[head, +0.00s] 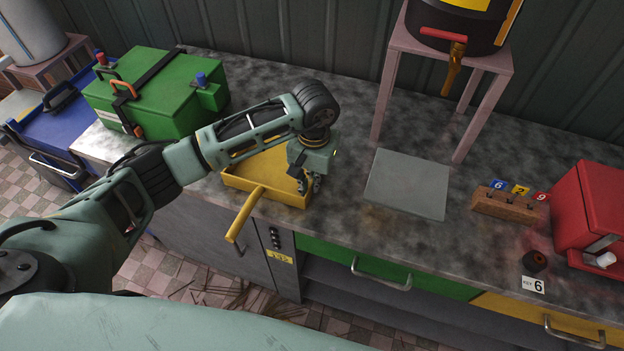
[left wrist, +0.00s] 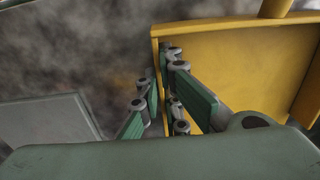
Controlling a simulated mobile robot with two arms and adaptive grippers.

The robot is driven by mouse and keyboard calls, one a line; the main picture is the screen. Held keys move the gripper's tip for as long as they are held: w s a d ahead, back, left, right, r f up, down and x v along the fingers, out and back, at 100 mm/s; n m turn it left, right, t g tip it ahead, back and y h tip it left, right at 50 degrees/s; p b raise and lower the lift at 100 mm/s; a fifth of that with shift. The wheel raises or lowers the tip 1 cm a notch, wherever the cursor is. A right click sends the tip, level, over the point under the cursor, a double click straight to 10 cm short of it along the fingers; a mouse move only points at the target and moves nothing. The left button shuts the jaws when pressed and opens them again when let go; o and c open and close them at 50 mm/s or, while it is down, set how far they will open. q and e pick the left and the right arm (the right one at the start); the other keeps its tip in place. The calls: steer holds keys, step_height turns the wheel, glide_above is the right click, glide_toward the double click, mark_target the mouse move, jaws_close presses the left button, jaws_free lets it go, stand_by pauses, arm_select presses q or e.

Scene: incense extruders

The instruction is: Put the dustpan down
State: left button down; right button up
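The yellow dustpan (head: 294,195) is at the front of the grey countertop, its handle (head: 243,215) reaching out past the front edge. It looks level and at or very near the counter surface; I cannot tell whether it rests fully on it. My left gripper (head: 310,187) points down at the pan's right side wall. In the left wrist view the fingers (left wrist: 163,85) stand on either side of the dustpan's wall (left wrist: 240,75), closed in on it. The arm hides part of the pan's back. My right gripper is not in view.
A green box (head: 150,90) stands left of the dustpan. Farther right are a wooden block with number tags (head: 510,208) and a red box (head: 595,210). Bare counter lies between dustpan and plate.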

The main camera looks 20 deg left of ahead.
arm_select(q)
steer(key=shift+f+b, duration=0.15)
steer(key=shift+b, duration=0.15)
steer(key=c, duration=2)
jaws_free()
steer(key=shift+r+p, duration=0.2)
steer(key=shift+p, duration=0.1)
steer(key=shift+d+r+b, duration=0.1)
steer(key=shift+r+b, duration=1.85)
steer(key=shift+r, duration=4.05)
